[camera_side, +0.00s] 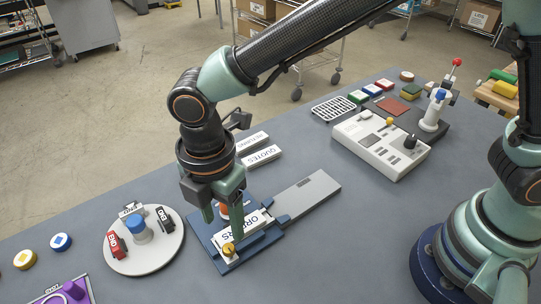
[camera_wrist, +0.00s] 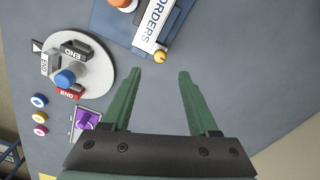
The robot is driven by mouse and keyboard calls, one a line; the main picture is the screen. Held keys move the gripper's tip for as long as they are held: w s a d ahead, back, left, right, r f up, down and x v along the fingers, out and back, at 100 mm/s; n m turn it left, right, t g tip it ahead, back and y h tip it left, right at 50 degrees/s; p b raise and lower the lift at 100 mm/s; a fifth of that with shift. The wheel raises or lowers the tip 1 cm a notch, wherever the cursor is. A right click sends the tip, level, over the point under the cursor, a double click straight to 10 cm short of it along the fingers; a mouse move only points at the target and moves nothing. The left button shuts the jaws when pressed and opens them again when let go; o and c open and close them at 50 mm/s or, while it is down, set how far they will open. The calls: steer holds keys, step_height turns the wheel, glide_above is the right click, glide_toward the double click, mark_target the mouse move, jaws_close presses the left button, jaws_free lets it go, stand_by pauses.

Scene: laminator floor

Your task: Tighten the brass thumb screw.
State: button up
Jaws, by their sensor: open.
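The brass thumb screw (camera_side: 229,249) sits at the near end of a white plate marked ORDERS (camera_side: 254,224) on a blue fixture (camera_side: 207,240). In the wrist view the screw (camera_wrist: 160,57) appears as a small yellow knob at the plate's end, just beyond my fingertips and centred between them. My gripper (camera_side: 223,219) points down over the fixture, its green fingers spread. In the wrist view the gripper (camera_wrist: 160,74) is open with nothing between its fingers. The fingers partly cover the fixture and an orange-red knob (camera_side: 223,210) in the side view.
Left of the fixture is a round white turntable (camera_side: 140,262) with a blue knob and END blocks. A purple-knobbed device (camera_side: 70,291) and round buttons lie farther left. Behind are QUOTES (camera_side: 261,156) and another labelled block.

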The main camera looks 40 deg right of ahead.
mark_target(228, 248)
step_height(228, 248, down, 7)
steer(key=shift+f, duration=0.15)
steer(key=shift+c, duration=0.2)
jaws_close()
